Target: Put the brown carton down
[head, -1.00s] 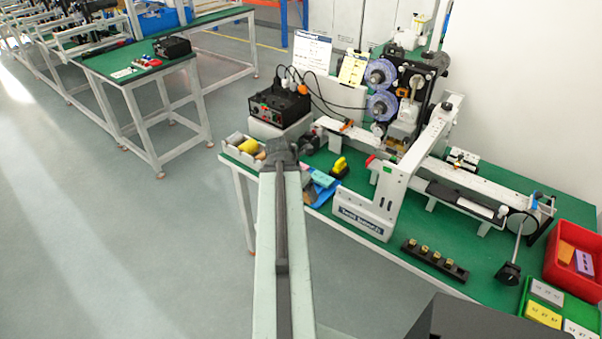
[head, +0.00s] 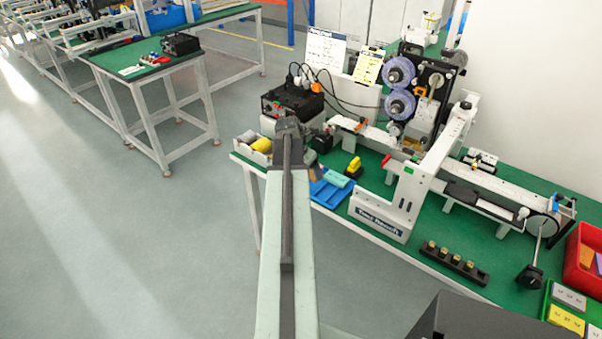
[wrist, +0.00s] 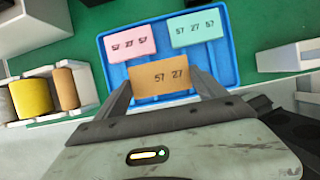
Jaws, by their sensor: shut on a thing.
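The brown carton (wrist: 160,80), marked "57 27", sits between the fingers of my gripper (wrist: 163,88) in the wrist view. My gripper is shut on it. The carton appears over the near part of a blue tray (wrist: 234,70); I cannot tell whether it touches the tray. A pink carton (wrist: 130,36) and a teal carton (wrist: 198,28) lie in the tray's far part. In the head view my gripper (head: 288,128) is at the bench's left end and hides the brown carton. The blue tray (head: 326,196) shows partly beside my arm, with the teal carton (head: 338,178).
A white bin (wrist: 25,103) with yellow and brown rolls stands left of the tray. A black control box (head: 292,100) is behind my gripper. A yellow-and-black object (head: 354,167) and a white machine frame (head: 400,195) stand to the right.

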